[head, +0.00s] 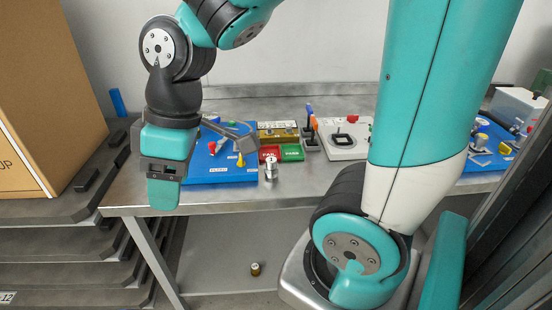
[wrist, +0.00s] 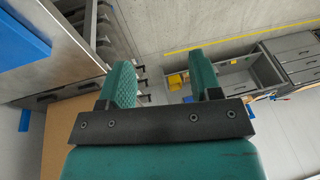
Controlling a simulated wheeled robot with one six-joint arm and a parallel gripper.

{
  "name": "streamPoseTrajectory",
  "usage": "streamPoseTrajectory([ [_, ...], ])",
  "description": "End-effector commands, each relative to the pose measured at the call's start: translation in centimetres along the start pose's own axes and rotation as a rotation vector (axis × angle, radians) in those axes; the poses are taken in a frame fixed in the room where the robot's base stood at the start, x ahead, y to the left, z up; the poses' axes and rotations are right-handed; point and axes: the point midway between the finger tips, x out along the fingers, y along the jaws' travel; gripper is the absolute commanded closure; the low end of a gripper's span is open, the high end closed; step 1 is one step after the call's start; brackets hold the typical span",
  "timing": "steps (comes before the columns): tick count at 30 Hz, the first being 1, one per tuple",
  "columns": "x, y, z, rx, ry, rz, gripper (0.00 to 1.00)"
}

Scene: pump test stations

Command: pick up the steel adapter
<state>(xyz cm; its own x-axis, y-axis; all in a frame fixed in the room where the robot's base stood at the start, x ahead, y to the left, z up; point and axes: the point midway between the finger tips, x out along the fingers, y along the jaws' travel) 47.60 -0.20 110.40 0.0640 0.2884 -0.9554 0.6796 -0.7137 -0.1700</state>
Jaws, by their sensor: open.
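A small silver metal fitting (head: 271,167), which looks like the steel adapter, stands on the bench near its front edge, right of a blue board. My gripper (head: 164,195) hangs to the left of it, at the bench's front left, apart from it. In the wrist view my gripper (wrist: 163,82) shows two green fingers spread apart with nothing between them. The adapter cannot be made out in the wrist view.
The steel bench (head: 300,188) carries the blue board (head: 222,175), red and green blocks (head: 291,153) and a white station (head: 345,150). A small brass-coloured part (head: 255,269) stands on the lower shelf. A cardboard box (head: 45,90) is at left.

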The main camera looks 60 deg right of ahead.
Motion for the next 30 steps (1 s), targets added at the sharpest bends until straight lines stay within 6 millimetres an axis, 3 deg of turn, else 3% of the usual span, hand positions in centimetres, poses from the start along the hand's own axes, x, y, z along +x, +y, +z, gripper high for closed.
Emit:
streamPoseTrajectory([
  [1,-1.5,3.7,-0.3,-0.020,-0.013,0.031,0.42],
  [2,-1.9,6.0,-0.2,-0.050,-0.023,0.051,0.42],
  [6,-3.7,16.7,3.2,-0.203,-0.098,0.122,0.42],
  [9,-4.6,22.6,7.4,-0.304,-0.164,0.138,0.42],
  [12,-5.0,26.6,11.7,-0.390,-0.220,0.132,0.42],
  [16,-5.1,29.3,15.6,-0.466,-0.266,0.116,0.42],
  [20,-4.4,30.3,17.3,-0.501,-0.283,0.103,0.42],
  [30,2.5,31.3,19.0,-0.508,-0.284,0.099,0.42],
])
